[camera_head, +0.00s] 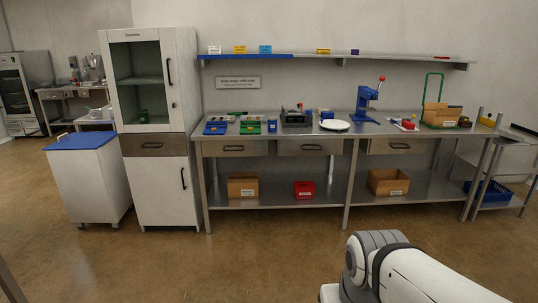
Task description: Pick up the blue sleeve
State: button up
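No thing can be told for certain as the blue sleeve at this size. A small upright blue piece (272,126) stands on the steel workbench (350,134), right of the green and blue trays. Another small blue piece (327,115) sits farther right, behind the white plate. Part of my own white and grey arm shows at the bottom right, in front of the bench and well short of it. My gripper is out of the picture, so its state is hidden.
A blue press (366,104) with a red-knobbed lever, a white plate (334,125) and a cardboard box (440,115) stand on the bench. Boxes and a red bin (304,190) sit on its lower shelf. A white cabinet (158,180) stands left. Open floor lies in front.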

aim_at(324, 114)
jog(key=i, duration=3)
jog(key=z, duration=2.25)
jog(key=i, duration=1.15)
jog(key=u, duration=1.85)
